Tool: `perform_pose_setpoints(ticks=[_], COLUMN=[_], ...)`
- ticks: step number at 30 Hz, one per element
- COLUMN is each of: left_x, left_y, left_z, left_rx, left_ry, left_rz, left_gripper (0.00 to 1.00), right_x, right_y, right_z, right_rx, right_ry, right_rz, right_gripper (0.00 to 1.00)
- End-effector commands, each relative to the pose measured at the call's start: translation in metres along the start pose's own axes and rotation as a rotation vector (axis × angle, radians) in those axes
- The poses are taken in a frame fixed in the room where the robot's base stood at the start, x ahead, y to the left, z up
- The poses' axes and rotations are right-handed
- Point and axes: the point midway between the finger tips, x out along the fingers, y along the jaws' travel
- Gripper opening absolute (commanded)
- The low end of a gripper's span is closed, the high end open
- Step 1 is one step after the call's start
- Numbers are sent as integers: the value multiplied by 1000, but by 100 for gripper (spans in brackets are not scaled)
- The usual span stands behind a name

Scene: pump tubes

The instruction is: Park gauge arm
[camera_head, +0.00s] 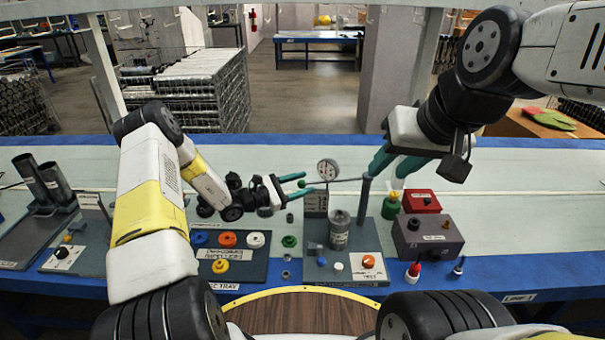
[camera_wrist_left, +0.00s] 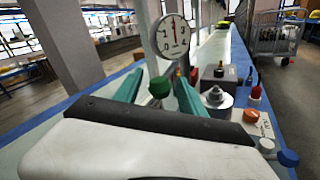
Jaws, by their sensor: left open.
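The gauge arm (camera_head: 346,180) is a thin horizontal bar running left from an upright grey post (camera_head: 364,200). A round white dial gauge (camera_head: 328,169) stands on it, and a green ball knob (camera_head: 301,184) is at its left end. My left gripper (camera_head: 303,184) is open, with its teal fingers on either side of the knob. In the left wrist view, the knob (camera_wrist_left: 160,87) shows between the spread fingers, with the gauge (camera_wrist_left: 173,36) behind it; contact cannot be told. My right gripper (camera_head: 390,176) is open and empty near the post's top.
A grey metal cylinder (camera_head: 339,232) stands on the station plate (camera_head: 378,262) below the gauge. A grey control box (camera_head: 427,236), red box (camera_head: 421,201) and green bottle (camera_head: 391,206) are at right. A tray of coloured caps (camera_head: 240,270) is at left. The back strip of the table is clear.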

Motion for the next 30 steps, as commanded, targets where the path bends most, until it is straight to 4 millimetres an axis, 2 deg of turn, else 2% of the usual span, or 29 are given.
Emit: perform_pose_setpoints(ticks=[2, 9, 10, 30], left_x=[0, 0, 0, -1], left_y=[0, 0, 0, 1], left_z=[0, 0, 0, 0], left_rx=[0, 0, 0, 0], left_ry=[0, 0, 0, 0], left_rz=[0, 0, 0, 3], left_gripper=[48, 3, 0, 0], right_x=[0, 0, 0, 0], right_y=[0, 0, 0, 0], right_z=[0, 0, 0, 0], right_rx=[0, 0, 0, 0], right_ry=[0, 0, 0, 0], right_rz=[0, 0, 0, 0], right_gripper=[36, 36, 36, 36])
